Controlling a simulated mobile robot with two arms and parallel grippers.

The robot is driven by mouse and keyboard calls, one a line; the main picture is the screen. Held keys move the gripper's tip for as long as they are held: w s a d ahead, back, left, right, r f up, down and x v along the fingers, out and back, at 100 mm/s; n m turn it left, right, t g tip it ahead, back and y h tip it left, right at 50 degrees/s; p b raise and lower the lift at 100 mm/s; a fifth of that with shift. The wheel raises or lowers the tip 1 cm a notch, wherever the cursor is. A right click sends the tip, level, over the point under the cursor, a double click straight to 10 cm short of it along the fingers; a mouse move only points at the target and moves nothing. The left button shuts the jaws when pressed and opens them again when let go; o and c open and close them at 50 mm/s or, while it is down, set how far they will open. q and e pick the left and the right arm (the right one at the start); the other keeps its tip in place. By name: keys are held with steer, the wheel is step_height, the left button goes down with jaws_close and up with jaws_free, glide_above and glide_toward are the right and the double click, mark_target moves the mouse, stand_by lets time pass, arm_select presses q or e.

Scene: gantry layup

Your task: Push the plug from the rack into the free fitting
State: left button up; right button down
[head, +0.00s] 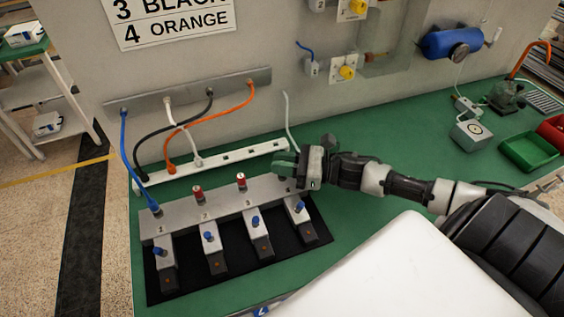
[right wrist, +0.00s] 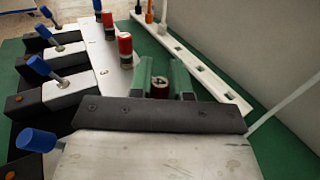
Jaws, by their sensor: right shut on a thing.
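My right gripper (head: 290,166) is at the right end of the grey fitting block (head: 222,205), over the place past the number 3 fitting. In the right wrist view its green fingers (right wrist: 167,82) are closed around a small dark round-topped thing with some red on it (right wrist: 160,90). I cannot tell whether this is a plug or a fitting, or how deep it sits. Two red-topped fittings (head: 241,180) (head: 198,192) stand upright on the block. A blue cable (head: 123,135) runs down to the block's left end. My left gripper is not in view.
A white slotted rack (head: 235,153) lies behind the block, with cable ends at its left. Blue-handled clamps (head: 256,222) stand in front on a black mat. A pale tube (head: 288,115) hangs close behind my right gripper.

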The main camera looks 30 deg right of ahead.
steer(key=c, duration=1)
jaws_free()
steer(key=shift+s+d+f, duration=0.2)
steer(key=shift+s+d, duration=0.2)
steer(key=shift+d, duration=0.05)
steer(key=b+v, duration=0.1)
steer(key=v, duration=0.8)
steer(key=shift+s+d+r, duration=0.15)
steer(key=shift+s+d, duration=0.05)
steer(key=shift+s, duration=0.1)
